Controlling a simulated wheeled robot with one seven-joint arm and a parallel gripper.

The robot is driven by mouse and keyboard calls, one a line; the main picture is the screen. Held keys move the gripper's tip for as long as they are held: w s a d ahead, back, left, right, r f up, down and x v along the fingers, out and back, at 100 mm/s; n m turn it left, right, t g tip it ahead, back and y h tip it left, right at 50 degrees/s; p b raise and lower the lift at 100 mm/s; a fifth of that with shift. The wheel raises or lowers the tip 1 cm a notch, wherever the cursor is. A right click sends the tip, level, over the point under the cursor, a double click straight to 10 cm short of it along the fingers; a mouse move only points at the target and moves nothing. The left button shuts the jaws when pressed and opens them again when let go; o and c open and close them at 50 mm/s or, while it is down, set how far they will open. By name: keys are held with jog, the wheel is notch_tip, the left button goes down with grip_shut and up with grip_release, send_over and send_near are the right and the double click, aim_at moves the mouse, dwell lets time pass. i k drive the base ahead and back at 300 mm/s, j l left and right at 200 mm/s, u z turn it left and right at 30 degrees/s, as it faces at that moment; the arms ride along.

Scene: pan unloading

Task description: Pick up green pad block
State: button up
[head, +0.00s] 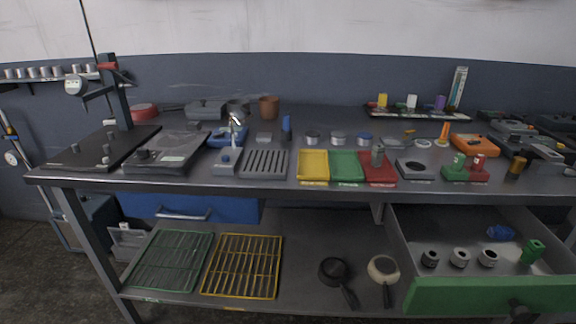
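Two small green pieces could be the green pad block, and I cannot tell which is meant. One green block (533,251) stands at the right inside the open drawer (480,296), behind its green front. Another green piece (457,166) stands on the workbench top near the front edge, right of centre, beside a similar red piece (478,167). Both look upright, and their details are too small to make out. My gripper is not in view.
The drawer also holds several round grey and black parts (460,258) and a blue piece (500,232). Yellow (313,165), green (346,166) and red (379,173) trays line the bench front. Wire racks (243,266) and two pans (335,271) lie on the lower shelf.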

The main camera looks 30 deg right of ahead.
aim_at(532, 251)
jog(key=z, duration=1.4)
jog(key=i+l+u, duration=0.15)
jog(key=u, duration=0.3)
jog(key=i+l+u, duration=0.15)
jog(key=u, duration=0.3)
jog(key=l+u, duration=0.4)
jog(key=u, duration=0.2)
jog(key=i+z, duration=0.1)
